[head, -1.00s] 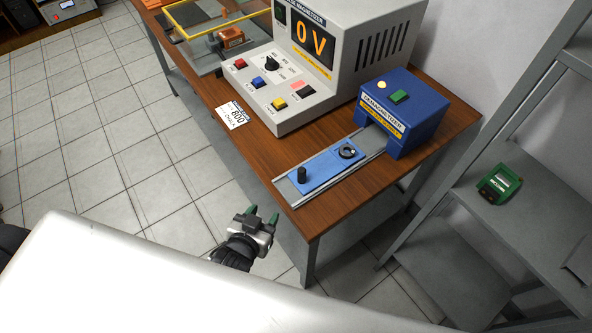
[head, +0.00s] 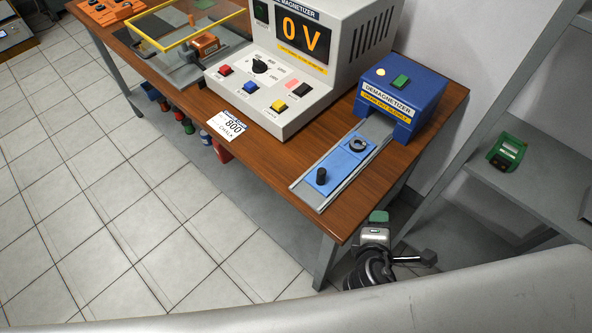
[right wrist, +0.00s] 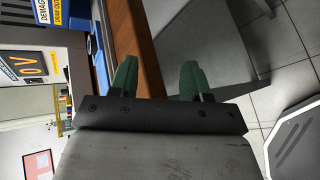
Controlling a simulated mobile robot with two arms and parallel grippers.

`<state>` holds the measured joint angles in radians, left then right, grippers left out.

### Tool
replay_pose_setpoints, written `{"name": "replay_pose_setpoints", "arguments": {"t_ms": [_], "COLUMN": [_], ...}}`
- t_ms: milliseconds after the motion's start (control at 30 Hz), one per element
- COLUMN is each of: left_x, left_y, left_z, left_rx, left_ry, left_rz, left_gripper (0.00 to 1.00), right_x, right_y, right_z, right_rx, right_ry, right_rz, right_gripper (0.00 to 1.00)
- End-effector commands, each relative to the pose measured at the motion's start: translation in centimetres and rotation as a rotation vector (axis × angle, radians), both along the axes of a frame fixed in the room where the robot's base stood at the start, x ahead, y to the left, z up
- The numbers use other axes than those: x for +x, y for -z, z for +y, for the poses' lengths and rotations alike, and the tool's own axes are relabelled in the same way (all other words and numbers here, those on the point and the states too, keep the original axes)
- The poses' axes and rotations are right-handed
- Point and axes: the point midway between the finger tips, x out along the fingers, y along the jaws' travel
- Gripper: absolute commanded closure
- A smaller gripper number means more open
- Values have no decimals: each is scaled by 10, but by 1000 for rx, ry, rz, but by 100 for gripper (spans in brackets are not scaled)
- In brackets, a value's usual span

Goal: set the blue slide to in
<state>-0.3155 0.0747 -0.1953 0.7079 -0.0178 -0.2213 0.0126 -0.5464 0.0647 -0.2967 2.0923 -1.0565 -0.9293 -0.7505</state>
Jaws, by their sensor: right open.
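The blue slide (head: 338,166) is a flat plate on a grey rail (head: 308,190) on the wooden table. It has an upright black knob (head: 321,177) at its near end and a dark ring-shaped part (head: 357,146) toward its far end. The slide lies outside the blue demagnetizer box (head: 400,100), in front of its opening. My right gripper (head: 378,218) is off the table's near right corner, apart from the slide. In the right wrist view its green fingertips (right wrist: 158,78) stand apart with nothing between them. My left gripper is not in view.
The grey magnetizer (head: 300,70), reading 0 V, stands left of the demagnetizer. A white card (head: 226,125) lies at the table's front edge (head: 270,182). A grey shelf (head: 540,185) with a green device (head: 507,152) stands at right. Floor is open at left.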

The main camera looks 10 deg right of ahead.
Motion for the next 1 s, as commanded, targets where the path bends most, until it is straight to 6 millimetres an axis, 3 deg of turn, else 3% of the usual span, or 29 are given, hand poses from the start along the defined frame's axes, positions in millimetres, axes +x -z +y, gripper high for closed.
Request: {"name": "replay_pose_setpoints", "arguments": {"t_ms": [33,133,367,600,833,1000], "left_x": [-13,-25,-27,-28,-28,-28], "left_y": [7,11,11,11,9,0], "left_z": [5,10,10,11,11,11], "left_rx": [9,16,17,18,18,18], "left_ry": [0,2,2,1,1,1], "left_rz": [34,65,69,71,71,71], "left_gripper": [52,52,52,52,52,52], "right_x": [0,3,16,21,27,52], "right_y": [-18,-39,-50,-52,-52,-55], "right_z": [-3,-1,35,89,107,103], "right_rx": [-45,-192,-629,-1127,-1281,-1280], "right_ry": [2,-52,-313,-589,-666,-663], "right_rz": [-25,-45,-36,-22,-20,-20], "right_gripper": [52,52,52,52,52,52]}}
